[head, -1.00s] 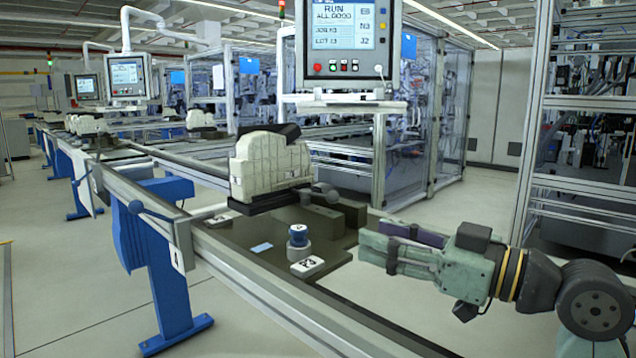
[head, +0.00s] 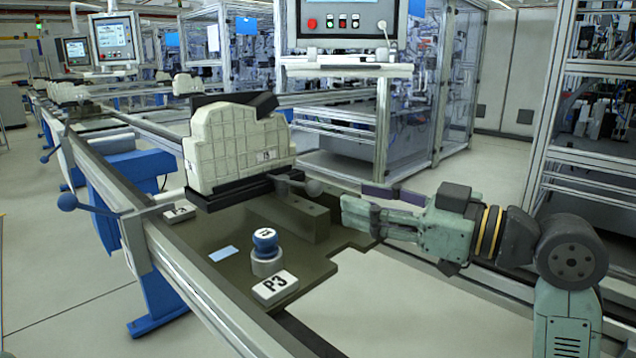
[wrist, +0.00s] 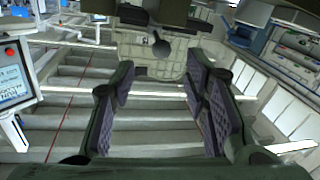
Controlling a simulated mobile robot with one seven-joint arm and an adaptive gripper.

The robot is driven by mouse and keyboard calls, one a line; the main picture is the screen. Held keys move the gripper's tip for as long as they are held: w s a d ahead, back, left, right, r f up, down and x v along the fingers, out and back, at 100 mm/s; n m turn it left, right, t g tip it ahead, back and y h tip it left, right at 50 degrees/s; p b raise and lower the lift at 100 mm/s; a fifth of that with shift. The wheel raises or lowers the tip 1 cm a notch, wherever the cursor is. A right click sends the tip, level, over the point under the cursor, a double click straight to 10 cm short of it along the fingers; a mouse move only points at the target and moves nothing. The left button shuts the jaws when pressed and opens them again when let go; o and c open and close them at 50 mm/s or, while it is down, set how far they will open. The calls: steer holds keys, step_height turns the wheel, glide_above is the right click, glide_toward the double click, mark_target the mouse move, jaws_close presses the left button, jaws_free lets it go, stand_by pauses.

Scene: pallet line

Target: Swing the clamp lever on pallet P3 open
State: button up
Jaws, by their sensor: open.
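Pallet P3 (head: 207,237) is a dark plate on the line, marked by a white P3 label (head: 275,287). A cream ribbed block (head: 235,155) stands on a black base on it. The clamp lever (head: 298,184), with a dark grey ball knob (head: 314,187), sticks out to the right from the block's base. In the wrist view the knob (wrist: 161,48) shows ahead, between and beyond the fingers. My gripper (head: 355,204) is open and empty, to the right of the knob and apart from it. Its two padded fingers (wrist: 160,72) stand wide apart in the wrist view.
A blue-capped round post (head: 265,245) and a light blue card (head: 223,254) sit on the pallet. A raised dark block (head: 305,218) lies below the lever. A control panel (head: 345,22) hangs behind. Blue ball-handled levers (head: 67,202) stick out at the left rail.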

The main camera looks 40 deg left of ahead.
mark_target(314, 196)
steer(key=a, duration=0.3)
steer(key=a+p, duration=0.1)
steer(key=a, duration=0.2)
steer(key=s+a, duration=0.1)
steer(key=a, duration=0.2)
steer(key=shift+s+a, duration=0.1)
jaws_close()
stand_by(0.6)
